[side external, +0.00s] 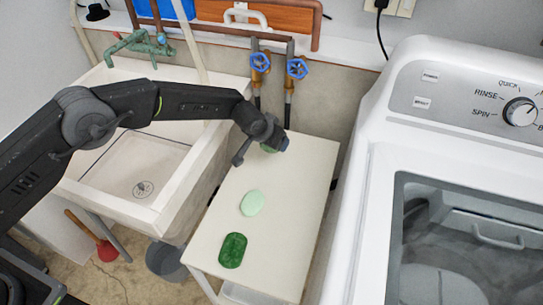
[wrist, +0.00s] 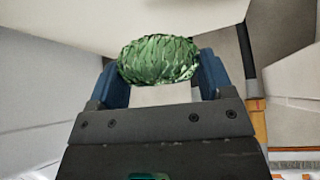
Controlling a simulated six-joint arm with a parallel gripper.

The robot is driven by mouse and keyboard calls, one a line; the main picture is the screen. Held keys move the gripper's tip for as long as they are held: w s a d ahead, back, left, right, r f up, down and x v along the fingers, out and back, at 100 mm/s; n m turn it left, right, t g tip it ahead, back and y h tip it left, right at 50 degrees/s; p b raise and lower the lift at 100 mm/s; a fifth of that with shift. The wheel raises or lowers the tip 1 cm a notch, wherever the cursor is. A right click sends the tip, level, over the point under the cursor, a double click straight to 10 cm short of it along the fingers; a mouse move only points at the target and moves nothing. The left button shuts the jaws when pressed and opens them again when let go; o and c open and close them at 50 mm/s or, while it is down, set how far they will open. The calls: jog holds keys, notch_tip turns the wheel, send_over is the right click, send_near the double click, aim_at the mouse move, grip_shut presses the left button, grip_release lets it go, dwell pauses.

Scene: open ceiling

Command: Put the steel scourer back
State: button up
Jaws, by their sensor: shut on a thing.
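My gripper (wrist: 160,78) is shut on a green, shiny, crinkled steel scourer (wrist: 158,60). The scourer sits between the two blue fingers in the wrist view. In the side view, my gripper (side external: 268,146) is over the far part of a narrow white tabletop (side external: 290,215), and only a small green part of the scourer (side external: 268,150) shows beneath it. I cannot tell whether the scourer touches the tabletop. A pale green oval piece (side external: 252,203) lies mid-table, and a dark green rounded oblong piece (side external: 232,250) lies at the near end.
A white sink (side external: 105,200) stands left of the table, and a white washing machine (side external: 360,215) stands close on the right. Pipes with blue valves (side external: 260,62) rise behind the table. A red plunger (side external: 106,250) is on the floor. The table's right side is clear.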

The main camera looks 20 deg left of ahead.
aim_at(275, 157)
jog(key=shift+f, duration=3.15)
jog(key=shift+f, duration=0.2)
jog(key=o, duration=0.9)
jog(key=shift+s+r, duration=0.15)
jog(key=shift+r, duration=0.35)
jog(key=v, duration=1.1)
jog(key=shift+s+r, duration=0.1)
jog(key=shift+s, duration=0.1)
